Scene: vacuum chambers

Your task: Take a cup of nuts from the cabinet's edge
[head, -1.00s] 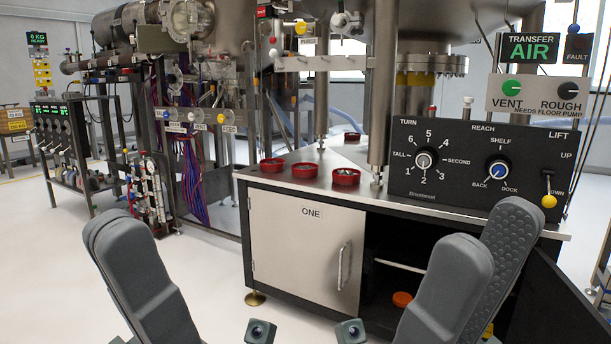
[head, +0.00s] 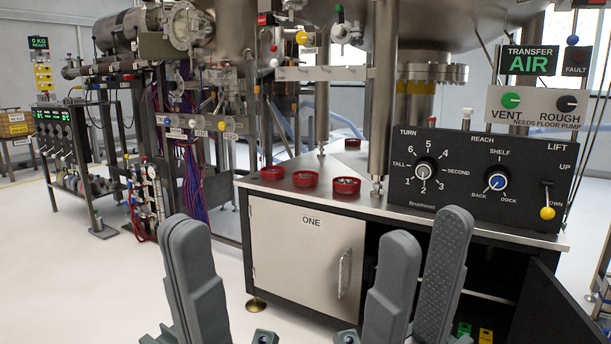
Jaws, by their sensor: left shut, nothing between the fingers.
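Red cups stand in a row along the near left edge of the steel cabinet top (head: 400,192): a left cup (head: 272,173), a middle cup (head: 305,180) and a right cup (head: 346,186). The middle and right cups show small pieces inside. Another red cup (head: 352,144) stands farther back. My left gripper (head: 192,228) is shut and empty, low in front of the cabinet and left of its door. My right gripper (head: 430,228) has its fingers apart and nothing seen between them, before the open bay. Neither gripper touches a cup.
A black control panel (head: 480,180) with knobs and a yellow-tipped lever stands on the right of the top. Steel posts (head: 383,100) rise behind the cups. Door ONE (head: 300,255) is closed; a dark door (head: 560,310) hangs open at right. Floor at left is clear.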

